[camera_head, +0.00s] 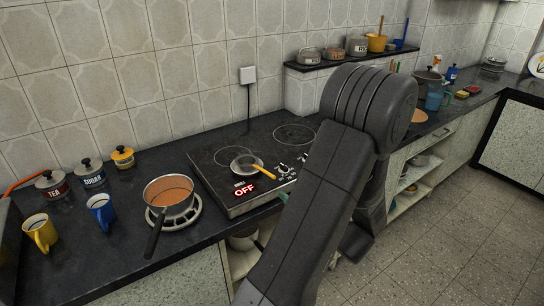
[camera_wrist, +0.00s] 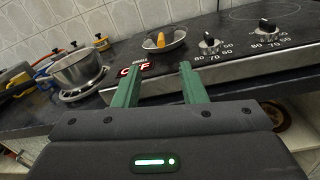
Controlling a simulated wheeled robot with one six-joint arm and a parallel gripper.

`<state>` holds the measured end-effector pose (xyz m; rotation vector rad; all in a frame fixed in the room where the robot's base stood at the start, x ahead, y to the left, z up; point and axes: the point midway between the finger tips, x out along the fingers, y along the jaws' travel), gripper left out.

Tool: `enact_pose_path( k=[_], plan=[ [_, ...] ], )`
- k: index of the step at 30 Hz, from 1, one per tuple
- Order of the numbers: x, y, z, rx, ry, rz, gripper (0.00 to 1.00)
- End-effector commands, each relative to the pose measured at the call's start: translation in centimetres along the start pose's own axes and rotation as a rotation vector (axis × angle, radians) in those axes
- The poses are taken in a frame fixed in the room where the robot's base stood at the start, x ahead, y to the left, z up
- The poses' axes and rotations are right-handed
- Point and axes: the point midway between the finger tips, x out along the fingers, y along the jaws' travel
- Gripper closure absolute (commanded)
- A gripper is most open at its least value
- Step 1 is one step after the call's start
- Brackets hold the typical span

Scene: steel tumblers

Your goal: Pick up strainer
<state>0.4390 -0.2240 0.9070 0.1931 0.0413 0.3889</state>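A small round metal pan-like piece with a yellow-orange handle, which looks like the strainer (camera_head: 245,163), lies on the black cooktop near its front edge. It also shows in the wrist view at the top centre (camera_wrist: 168,43), with its handle pointing toward me. My gripper (camera_wrist: 158,80) is open and empty, with its two green fingers apart. It is in front of the cooktop's front panel, short of the strainer and not touching it. In the head view my arm hides most of the gripper, and only a green finger shows.
The cooktop (camera_head: 205,177) has knobs along its front and a red OFF sign. A steel saucepan (camera_head: 183,207) with a dark handle stands on a white trivet to its left. Mugs, blue (camera_head: 101,212) and yellow (camera_head: 40,232), and labelled jars stand further left.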

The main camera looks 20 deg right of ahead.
Motion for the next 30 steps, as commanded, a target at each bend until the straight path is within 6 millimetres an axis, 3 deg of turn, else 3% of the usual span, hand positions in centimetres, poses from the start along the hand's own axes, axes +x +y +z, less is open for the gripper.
enact_pose_path(
  k=[5,15,23,30],
  plan=[
    [1.2,0.1,0.0,0.000,0.000,0.003,0.62],
    [7.1,0.1,0.0,0.000,0.001,0.003,0.62],
    [9.0,0.1,0.0,0.001,0.000,0.001,0.62],
    [12.3,0.2,-0.1,0.001,0.001,0.003,0.62]
  ],
)
